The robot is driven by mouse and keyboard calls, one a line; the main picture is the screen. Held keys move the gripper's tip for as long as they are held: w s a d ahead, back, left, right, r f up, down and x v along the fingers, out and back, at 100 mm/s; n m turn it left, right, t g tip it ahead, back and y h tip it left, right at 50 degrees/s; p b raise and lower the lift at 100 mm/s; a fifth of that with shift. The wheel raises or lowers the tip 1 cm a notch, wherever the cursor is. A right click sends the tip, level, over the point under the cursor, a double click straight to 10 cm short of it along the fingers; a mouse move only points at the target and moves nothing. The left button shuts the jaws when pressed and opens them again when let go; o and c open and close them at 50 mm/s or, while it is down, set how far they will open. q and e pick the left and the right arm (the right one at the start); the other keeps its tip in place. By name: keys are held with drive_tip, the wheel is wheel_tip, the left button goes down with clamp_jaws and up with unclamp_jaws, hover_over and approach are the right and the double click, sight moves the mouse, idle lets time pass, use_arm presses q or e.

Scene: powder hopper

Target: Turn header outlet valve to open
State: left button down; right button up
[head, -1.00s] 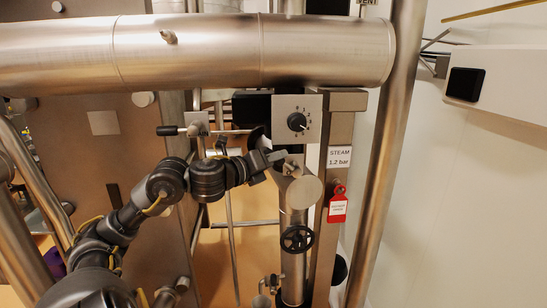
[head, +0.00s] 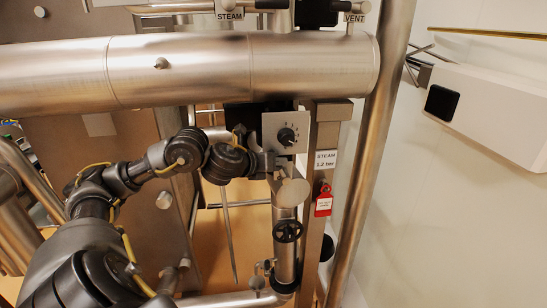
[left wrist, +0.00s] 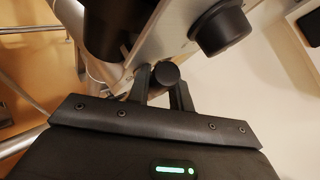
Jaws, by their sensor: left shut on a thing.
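My left gripper (head: 270,162) is just below and left of the grey dial panel (head: 278,131), near the top of the upright pipe (head: 285,222). In the left wrist view its two fingers (left wrist: 162,90) are shut on a black round-ended grip (left wrist: 166,73), which shows between them. The rest of this handle is hidden, so I cannot tell which way it points or read a label for it. My right gripper is not in view.
A thick steel pipe (head: 180,72) crosses above my arm. A STEAM 1.2 bar label (head: 326,160) and a red tag (head: 323,202) are to the right. Handles labelled STEAM (head: 230,16) and VENT (head: 355,18) are above.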

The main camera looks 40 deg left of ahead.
use_arm(q)
drive_tip(key=shift+f, duration=0.1)
drive_tip(key=c, duration=1.3)
unclamp_jaws()
drive_tip(key=shift+w, duration=0.1)
drive_tip(key=shift+o, duration=0.2)
drive_tip(key=shift+s+r, duration=0.2)
drive_tip(key=shift+s, duration=0.35)
drive_tip(key=f+b+v, duration=0.1)
drive_tip(key=b+v, duration=0.7)
drive_tip(key=b, duration=0.1)
wheel_tip(320, 180, down, 12)
drive_tip(key=s+g+b, duration=0.1)
drive_tip(key=s+g, duration=0.1)
drive_tip(key=g, duration=0.2)
drive_tip(key=shift+s+d+f+b, duration=0.2)
drive_tip(key=shift+s+b, duration=0.1)
drive_tip(key=shift+s, duration=0.1)
